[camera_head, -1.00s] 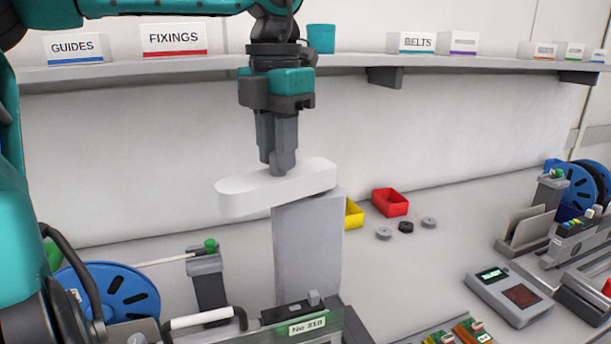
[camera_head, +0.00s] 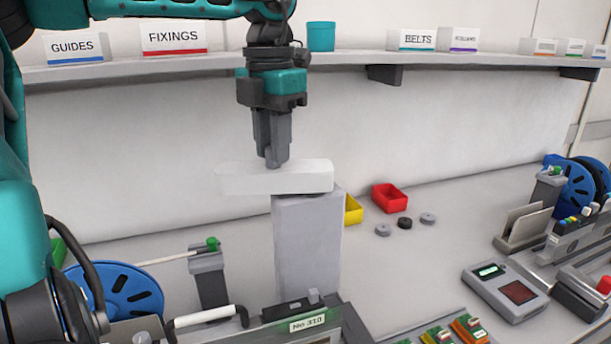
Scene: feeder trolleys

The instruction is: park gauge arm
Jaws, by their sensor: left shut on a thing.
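The gauge arm (camera_head: 240,180), a white bar, lies across the top of an upright grey post (camera_head: 307,245). Its right end is over the post and its left end sticks out past it. My left gripper (camera_head: 276,163) points down from above and is shut at the bar's top, near its middle. The fingertips hide what they grip there, so the exact grip spot is not clear. My right gripper is not in view.
Below the bar are a feeder marked No 310 (camera_head: 310,322) and a blue reel (camera_head: 115,291). A yellow bin (camera_head: 353,211), a red bin (camera_head: 389,198) and small discs lie behind right.

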